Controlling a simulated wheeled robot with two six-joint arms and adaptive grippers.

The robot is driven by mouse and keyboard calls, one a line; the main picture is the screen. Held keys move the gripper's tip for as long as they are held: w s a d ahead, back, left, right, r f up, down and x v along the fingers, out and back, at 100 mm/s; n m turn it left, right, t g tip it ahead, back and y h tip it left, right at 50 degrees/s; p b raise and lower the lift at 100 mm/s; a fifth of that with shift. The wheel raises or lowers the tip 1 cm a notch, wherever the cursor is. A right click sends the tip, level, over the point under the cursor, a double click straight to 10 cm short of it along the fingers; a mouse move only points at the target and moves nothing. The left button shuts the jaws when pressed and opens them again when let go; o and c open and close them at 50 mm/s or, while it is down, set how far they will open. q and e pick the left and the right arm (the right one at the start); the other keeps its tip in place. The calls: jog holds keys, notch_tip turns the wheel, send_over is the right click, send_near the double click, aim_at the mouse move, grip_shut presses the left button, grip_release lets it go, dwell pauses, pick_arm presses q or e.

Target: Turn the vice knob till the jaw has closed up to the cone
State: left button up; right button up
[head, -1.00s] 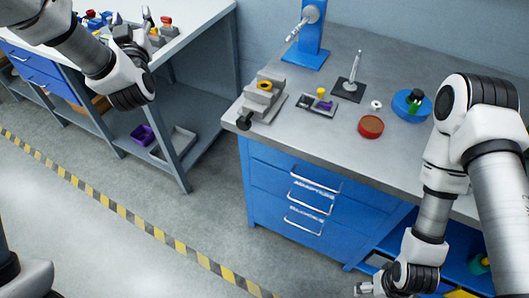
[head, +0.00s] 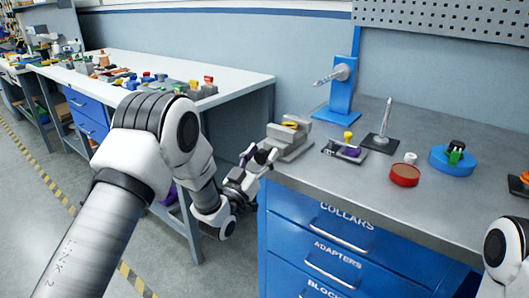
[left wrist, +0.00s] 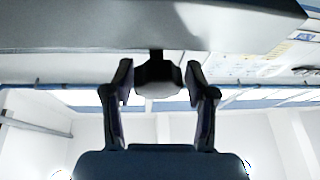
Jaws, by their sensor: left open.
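The grey vice (head: 291,143) stands at the left front edge of the grey worktop. A yellow cone (head: 290,125) sits between its jaws; any gap between cone and jaw is too small to tell. The dark knob (left wrist: 158,76) shows in the left wrist view, on a short shaft at the vice's end. My left gripper (head: 260,156) is open at the vice's front end and hides the knob in the head view. In the left wrist view its fingertips (left wrist: 159,82) stand on either side of the knob, with small gaps. My right gripper is out of view.
A small plate with a yellow-topped part (head: 348,136), a black-based post (head: 383,125), a red disc (head: 405,175) and a blue round holder (head: 452,160) stand to the right. A blue stand (head: 342,88) is behind. A white table (head: 235,83) lies left.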

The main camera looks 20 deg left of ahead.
pick_arm(q)
jog(key=shift+w+d+r, duration=0.1)
jog(key=shift+w+r, duration=0.1)
jog(key=shift+w, duration=0.5)
jog(key=shift+s+r, duration=0.1)
jog(key=shift+d, duration=0.1)
jog(key=c, duration=1)
jog(key=shift+o, duration=0.2)
